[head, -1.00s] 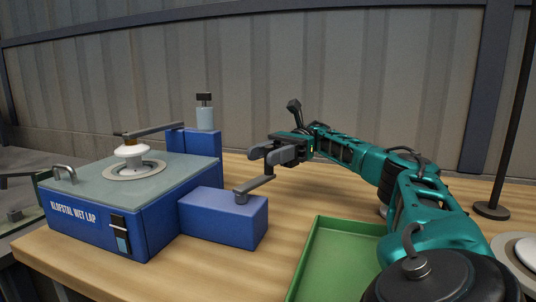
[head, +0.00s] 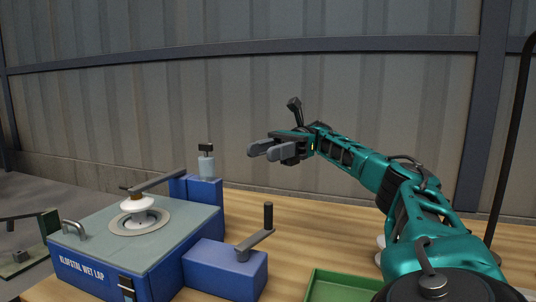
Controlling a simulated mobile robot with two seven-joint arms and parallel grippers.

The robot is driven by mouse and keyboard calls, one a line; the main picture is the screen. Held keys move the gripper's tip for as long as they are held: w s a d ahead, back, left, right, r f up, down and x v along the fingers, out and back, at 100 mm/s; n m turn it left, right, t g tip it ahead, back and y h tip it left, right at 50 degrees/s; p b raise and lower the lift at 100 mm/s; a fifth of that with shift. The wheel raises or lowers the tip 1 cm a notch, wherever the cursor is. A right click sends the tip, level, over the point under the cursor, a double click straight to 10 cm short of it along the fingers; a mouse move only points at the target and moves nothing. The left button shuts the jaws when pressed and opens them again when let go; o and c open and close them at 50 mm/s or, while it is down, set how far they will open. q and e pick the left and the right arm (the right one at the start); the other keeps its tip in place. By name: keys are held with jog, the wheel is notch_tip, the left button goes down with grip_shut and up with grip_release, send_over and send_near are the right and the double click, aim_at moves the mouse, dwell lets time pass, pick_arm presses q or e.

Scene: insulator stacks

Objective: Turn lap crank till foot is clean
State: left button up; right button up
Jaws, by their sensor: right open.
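The blue wet lap (head: 120,255) stands at the left with a grey-green top. A white insulator (head: 137,204) sits on its round plate (head: 162,222), under a dark swing arm (head: 157,181). Its foot surface is hidden from this view. The lap crank (head: 255,240) is on the blue box at the right of the lap, its black handle (head: 268,215) upright and free. My right gripper (head: 254,151) is open and empty, above the crank handle and clear of it. My left gripper is not in view.
A clear bottle with a black top (head: 206,162) stands on the blue post behind the lap. A green tray (head: 340,288) lies at the front right. Bare wooden table (head: 310,235) lies between crank and my right arm. A dark pole stands at the far right.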

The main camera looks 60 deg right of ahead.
pick_arm(q)
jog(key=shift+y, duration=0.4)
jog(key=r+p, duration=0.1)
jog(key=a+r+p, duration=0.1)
jog(key=p, duration=0.1)
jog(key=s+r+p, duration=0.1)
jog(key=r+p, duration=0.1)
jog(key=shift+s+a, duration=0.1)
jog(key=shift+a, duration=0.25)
pick_arm(e)
notch_tip(320, 180, up, 7)
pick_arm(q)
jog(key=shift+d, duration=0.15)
